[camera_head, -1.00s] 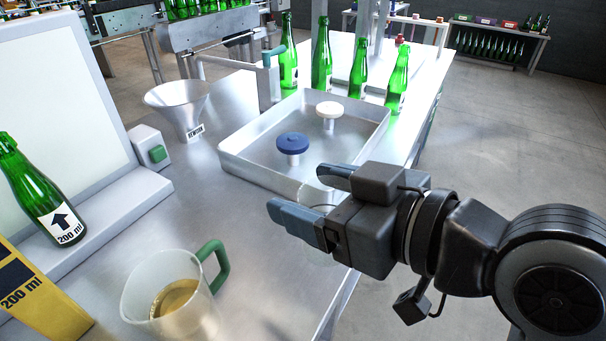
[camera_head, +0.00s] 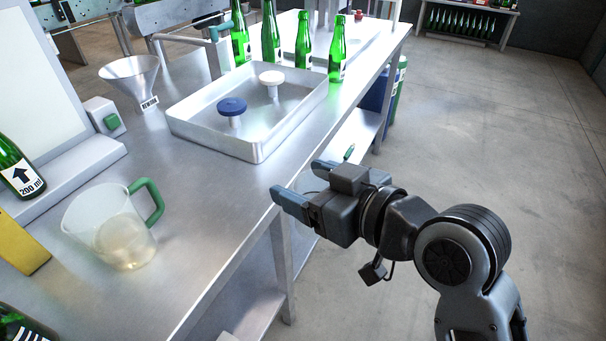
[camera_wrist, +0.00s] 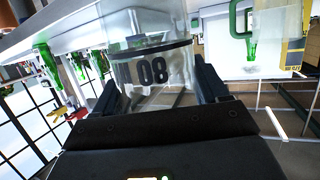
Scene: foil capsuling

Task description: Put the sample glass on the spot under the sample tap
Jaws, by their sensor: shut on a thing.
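The sample glass (camera_wrist: 155,55) is clear, carries the dark marking "08", and sits between the two fingers of my gripper (camera_wrist: 163,88) in the wrist view. My gripper is shut on it. In the head view my gripper (camera_head: 296,182) is out past the right edge of the steel table, and the glass is hard to make out there. A tap-like fitting with a teal lever (camera_head: 221,30) stands behind the tray; I cannot tell whether it is the sample tap. I cannot make out a marked spot under it.
Open floor lies to the right.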

